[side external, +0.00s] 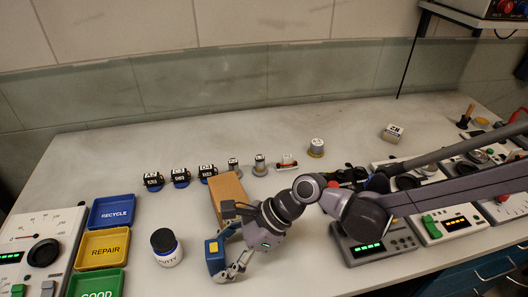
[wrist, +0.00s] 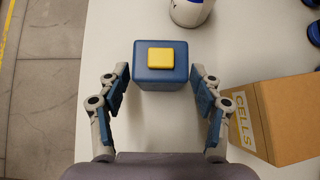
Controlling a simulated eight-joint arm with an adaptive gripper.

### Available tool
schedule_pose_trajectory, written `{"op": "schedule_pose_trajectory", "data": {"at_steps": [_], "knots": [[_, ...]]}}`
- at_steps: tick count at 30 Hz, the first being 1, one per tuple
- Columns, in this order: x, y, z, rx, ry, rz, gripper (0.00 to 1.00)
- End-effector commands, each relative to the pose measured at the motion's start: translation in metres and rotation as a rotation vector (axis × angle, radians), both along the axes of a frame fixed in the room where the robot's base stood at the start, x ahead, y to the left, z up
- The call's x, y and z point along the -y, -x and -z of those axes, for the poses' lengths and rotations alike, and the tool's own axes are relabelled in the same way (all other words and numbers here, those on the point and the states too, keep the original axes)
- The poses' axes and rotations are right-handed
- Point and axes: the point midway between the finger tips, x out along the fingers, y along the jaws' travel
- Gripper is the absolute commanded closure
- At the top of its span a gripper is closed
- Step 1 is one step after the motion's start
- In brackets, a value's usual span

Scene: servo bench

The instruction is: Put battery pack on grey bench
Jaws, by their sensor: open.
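A blue box with a yellow block on top, likely the battery pack (side external: 214,262), stands on the pale grey bench (side external: 300,225) at the front middle. In the wrist view the same battery pack (wrist: 143,72) is upright, straight ahead of my gripper. My gripper (wrist: 160,76) is open, one finger on each side of the pack's near part. A gap shows between each finger and the pack. In the side view my gripper (side external: 232,262) is low and close beside the pack, hiding part of its right side.
A cardboard box marked CELLS (wrist: 288,118) stands close right of my gripper. A white jar with a dark lid (side external: 166,250) is to the left. RECYCLE (side external: 110,211), REPAIR (side external: 103,249) and GOOD (side external: 97,285) trays lie farther left. Several small parts line the back. Bare bench shows at the front middle.

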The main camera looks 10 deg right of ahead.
Motion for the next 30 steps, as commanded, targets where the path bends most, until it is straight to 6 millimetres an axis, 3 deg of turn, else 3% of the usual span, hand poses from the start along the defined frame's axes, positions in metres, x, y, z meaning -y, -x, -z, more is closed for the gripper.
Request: {"op": "schedule_pose_trajectory", "data": {"at_steps": [18, 26, 30], "knots": [[0.068, 0.000, -0.067, -0.001, 0.000, 0.002, 0.35], [0.084, -0.001, -0.084, 0.002, 0.001, 0.001, 0.35], [0.105, -0.006, -0.092, 0.081, 0.022, -0.025, 0.35]]}}
